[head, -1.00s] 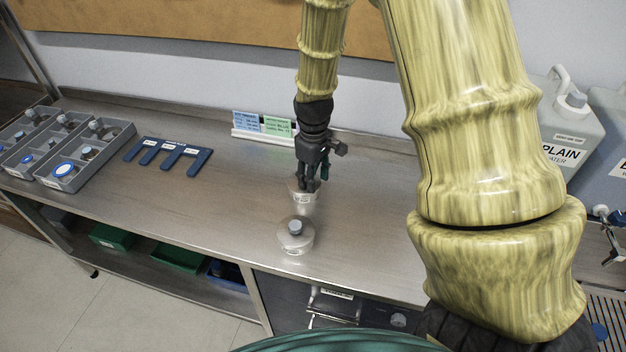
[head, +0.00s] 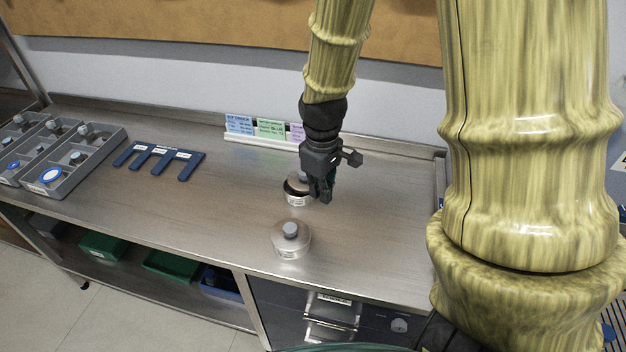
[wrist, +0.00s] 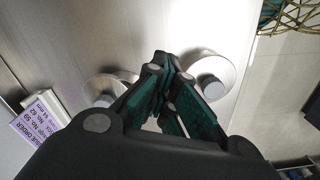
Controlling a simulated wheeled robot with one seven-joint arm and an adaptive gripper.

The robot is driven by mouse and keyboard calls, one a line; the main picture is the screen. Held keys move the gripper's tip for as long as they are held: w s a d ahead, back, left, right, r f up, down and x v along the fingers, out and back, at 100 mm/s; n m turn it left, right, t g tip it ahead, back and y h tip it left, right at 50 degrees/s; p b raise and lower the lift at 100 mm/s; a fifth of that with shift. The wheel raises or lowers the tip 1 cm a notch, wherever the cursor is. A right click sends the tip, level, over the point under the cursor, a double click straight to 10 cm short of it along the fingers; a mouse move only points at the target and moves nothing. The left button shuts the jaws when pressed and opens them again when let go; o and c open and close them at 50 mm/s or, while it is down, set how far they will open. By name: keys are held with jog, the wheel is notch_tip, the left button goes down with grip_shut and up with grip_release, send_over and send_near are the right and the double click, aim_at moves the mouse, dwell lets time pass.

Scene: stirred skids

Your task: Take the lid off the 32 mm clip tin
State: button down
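Two round metal tins with grey knobs stand on the steel bench. The front tin (head: 290,245) has its lid on; it also shows in the wrist view (wrist: 222,68). The rear tin (head: 296,198) is partly hidden by my gripper and shows a dark band under its top; it is also partly hidden in the wrist view (wrist: 98,82). The tin labels are too small to read, so I cannot tell which is 32 mm. My gripper (head: 323,198) is just right of the rear tin. Its fingertips (wrist: 164,62) come together with nothing visible between them.
Grey compartment trays (head: 70,180) and a blue slotted plate (head: 160,158) lie at the left. Coloured cards (head: 270,129) stand in a white holder at the back. Bench around the tins is clear, with its front edge close to the front tin.

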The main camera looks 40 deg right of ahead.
jog(key=s+a, duration=0.1)
jog(key=s, duration=0.5)
jog(key=shift+s+a+r+b, duration=0.15)
jog(key=shift+a+r+b, duration=0.15)
jog(key=shift+a+b, duration=0.15)
jog(key=shift+c, duration=2.2)
grip_release()
